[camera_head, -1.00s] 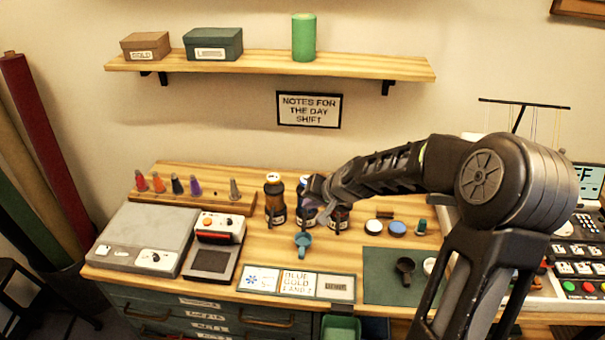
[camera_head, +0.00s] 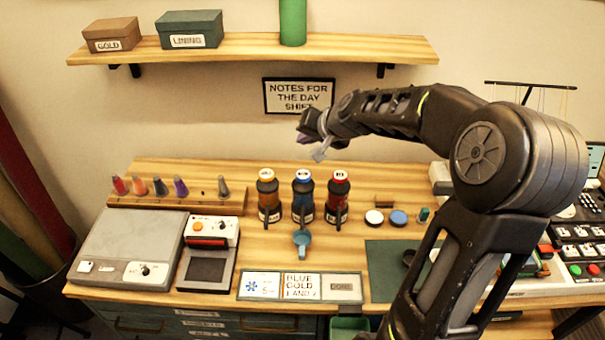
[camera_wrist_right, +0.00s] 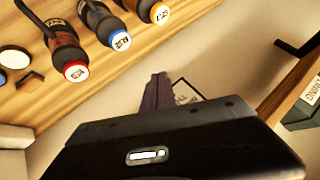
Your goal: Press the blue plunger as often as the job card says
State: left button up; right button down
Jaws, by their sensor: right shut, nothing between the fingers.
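The blue-ringed plunger bottle (camera_head: 302,195) stands upright between an orange-ringed bottle (camera_head: 268,197) and a red-ringed bottle (camera_head: 338,198). Its blue top (camera_wrist_right: 119,40) also shows in the right wrist view, with the red top (camera_wrist_right: 76,71) beside it. A small blue cup (camera_head: 302,240) sits in front of the blue bottle. The job card (camera_head: 302,286) at the table front reads "BLUE GOLD LAND 2", partly unclear, beside a panel with a blue star-like mark and "5". My right gripper (camera_head: 319,152) is shut and empty above the bottles, touching none. My left gripper is out of view.
A wall sign (camera_head: 298,96) hangs behind my gripper, below a shelf (camera_head: 250,50). Cones (camera_head: 158,186) on a rack and a scale (camera_head: 130,248) stand left. Round discs (camera_head: 398,217) and a green mat (camera_head: 385,265) lie right.

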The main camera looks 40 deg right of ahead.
jog(key=b, duration=0.5)
send_over(301, 173)
jog(key=s, duration=0.2)
notch_tip(301, 173, down, 7)
jog(key=shift+w+f, duration=0.15)
jog(key=shift+d+f+b, duration=0.1)
jog(key=shift+f+b, duration=0.5)
jog(key=shift+b, duration=0.3)
jog(key=shift+f, duration=0.1)
dwell(0.6)
jog(key=shift+f+b, duration=0.35)
jog(key=shift+b, duration=0.2)
jog(key=shift+f+b, duration=0.85)
dwell(0.8)
jog(key=shift+r, duration=0.15)
jog(key=shift+r+p, duration=1)
jog(key=shift+r, duration=0.1)
jog(key=shift+r, duration=0.1)
